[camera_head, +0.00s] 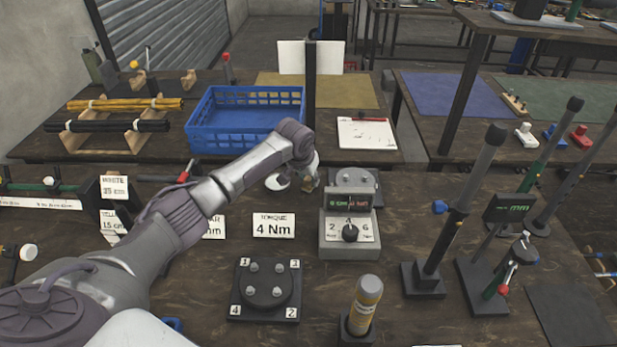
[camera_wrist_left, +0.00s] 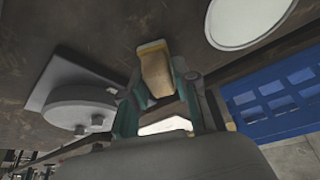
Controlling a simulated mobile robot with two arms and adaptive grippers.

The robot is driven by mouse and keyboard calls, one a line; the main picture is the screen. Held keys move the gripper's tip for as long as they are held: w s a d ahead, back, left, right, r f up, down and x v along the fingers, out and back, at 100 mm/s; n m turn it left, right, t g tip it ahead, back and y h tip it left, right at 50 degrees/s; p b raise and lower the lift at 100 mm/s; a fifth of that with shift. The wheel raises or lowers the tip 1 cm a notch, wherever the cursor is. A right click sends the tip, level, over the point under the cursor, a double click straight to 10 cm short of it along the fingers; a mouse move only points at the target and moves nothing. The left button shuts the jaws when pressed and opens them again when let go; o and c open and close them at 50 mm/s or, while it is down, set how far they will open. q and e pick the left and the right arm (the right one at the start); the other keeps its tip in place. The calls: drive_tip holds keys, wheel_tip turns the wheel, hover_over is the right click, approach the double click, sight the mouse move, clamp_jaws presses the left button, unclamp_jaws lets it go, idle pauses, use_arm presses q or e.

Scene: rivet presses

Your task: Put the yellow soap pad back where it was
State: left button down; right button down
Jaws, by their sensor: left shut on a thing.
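The yellow soap pad (camera_wrist_left: 156,72) looks tan in the left wrist view. It sits between the teal fingers of my left gripper (camera_wrist_left: 160,92), which is shut on it. In the head view my left gripper (camera_head: 302,182) is low over the dark workbench, just left of a grey round fixture (camera_head: 352,182) behind the torque box. The pad is mostly hidden there by my wrist. Whether it touches the bench I cannot tell. A pale round disc (camera_wrist_left: 248,18) lies close by in the wrist view. My right gripper is not in view.
A grey torque box (camera_head: 349,225) stands in front of the gripper, right of a "4 Nm" card (camera_head: 273,225). A blue crate (camera_head: 246,119) is on the bench behind. A numbered fixture (camera_head: 265,290) and a yellow canister (camera_head: 361,306) stand nearer. Tall tools (camera_head: 460,210) crowd the right.

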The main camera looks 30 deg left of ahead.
use_arm(q)
drive_tip(key=c, duration=0.9)
unclamp_jaws()
drive_tip(key=shift+f, duration=0.1)
drive_tip(key=shift+o, duration=0.2)
drive_tip(key=v, duration=1.2)
